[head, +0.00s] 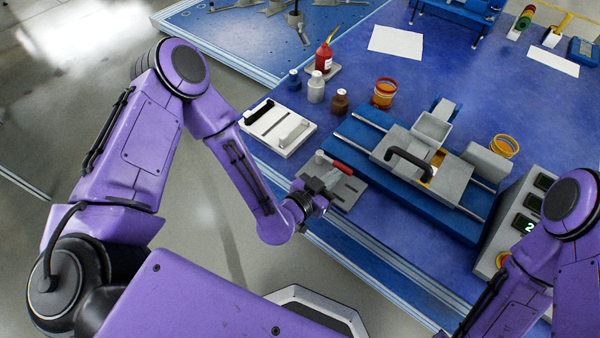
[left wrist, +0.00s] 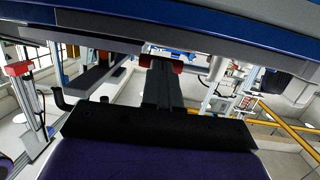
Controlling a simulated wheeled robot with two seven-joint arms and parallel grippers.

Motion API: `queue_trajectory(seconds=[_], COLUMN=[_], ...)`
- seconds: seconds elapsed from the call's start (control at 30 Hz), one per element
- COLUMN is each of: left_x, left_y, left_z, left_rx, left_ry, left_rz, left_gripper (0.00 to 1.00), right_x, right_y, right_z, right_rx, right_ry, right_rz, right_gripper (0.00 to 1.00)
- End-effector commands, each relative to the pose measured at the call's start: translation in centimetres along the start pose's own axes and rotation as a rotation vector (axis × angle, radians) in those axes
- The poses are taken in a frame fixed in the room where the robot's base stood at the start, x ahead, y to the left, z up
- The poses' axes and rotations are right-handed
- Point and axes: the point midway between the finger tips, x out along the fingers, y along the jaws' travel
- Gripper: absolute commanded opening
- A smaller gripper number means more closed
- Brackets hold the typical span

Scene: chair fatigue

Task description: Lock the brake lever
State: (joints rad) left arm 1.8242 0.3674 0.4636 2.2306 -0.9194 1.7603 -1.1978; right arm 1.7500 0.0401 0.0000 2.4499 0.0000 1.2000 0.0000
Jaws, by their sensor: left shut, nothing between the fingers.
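A lever with a red grip (head: 342,167) lies on a grey plate (head: 349,190) at the front edge of the blue table. I take it for the brake lever. My left gripper (head: 318,188) is shut and empty at the left front side of this plate, just in front of the lever. The head view does not show clearly whether it touches. In the left wrist view the dark shut fingers (left wrist: 160,88) point at a small red part (left wrist: 162,62) under the table edge, perhaps the lever's grip. My right gripper is outside the view.
A grey and blue sliding fixture (head: 415,160) with a black handle stands right of the plate. A white switch panel (head: 278,127) lies to its left. Small bottles (head: 316,87) and an orange ring (head: 384,93) stand behind. A box with displays (head: 520,215) stands at right.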

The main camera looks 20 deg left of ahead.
Motion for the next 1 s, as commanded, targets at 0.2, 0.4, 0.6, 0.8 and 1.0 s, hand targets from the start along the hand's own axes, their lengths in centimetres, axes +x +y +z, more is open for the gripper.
queue_trajectory(seconds=[0.2,0.4,0.6,0.8,1.0], left_x=[0.57,0.81,0.89,0.93,-0.06], left_y=[0.24,0.33,0.35,0.35,0.9], left_z=[-0.15,-0.23,-0.31,-0.37,-0.59], left_rx=[0.001,0.001,0.001,0.001,0.004], left_ry=[0.001,0.003,0.005,0.007,0.005], left_rz=[0.002,0.003,0.004,0.005,0.019], left_gripper=[0.0,0.0,0.0,0.0,0.0], right_x=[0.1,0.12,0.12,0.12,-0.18], right_y=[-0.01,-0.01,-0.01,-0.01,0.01], right_z=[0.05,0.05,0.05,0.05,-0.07], right_rx=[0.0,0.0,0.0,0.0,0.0], right_ry=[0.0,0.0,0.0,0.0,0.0], right_rz=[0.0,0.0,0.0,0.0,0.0], right_gripper=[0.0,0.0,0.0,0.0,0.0])
